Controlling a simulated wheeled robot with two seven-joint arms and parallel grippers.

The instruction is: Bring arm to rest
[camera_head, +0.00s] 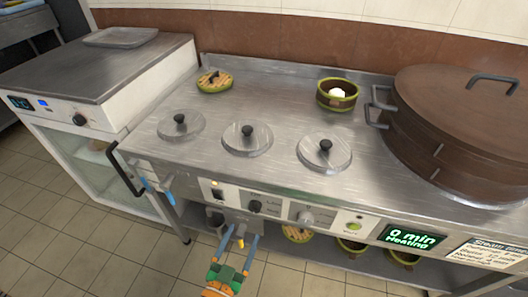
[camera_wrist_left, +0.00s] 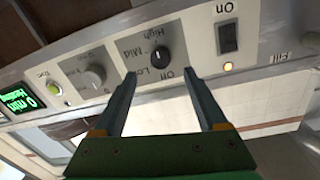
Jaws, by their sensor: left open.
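My left gripper (camera_head: 243,234) is open and empty in front of the control panel (camera_head: 281,214), below its knobs. In the left wrist view my left gripper (camera_wrist_left: 160,82) has its two fingers apart, with a black knob (camera_wrist_left: 160,55) marked High, Mid, Low and Off beyond them. The knob also shows in the head view (camera_head: 255,206). My right gripper is not in view.
Several round lids sit on the steel counter (camera_head: 285,90), one at centre (camera_head: 247,138). A large brown steamer (camera_head: 455,115) stands at right. A small round basket (camera_head: 338,95) holds something white. A green display (camera_head: 412,237) reads "0 min Heating". Tiled floor (camera_head: 130,258) is open at lower left.

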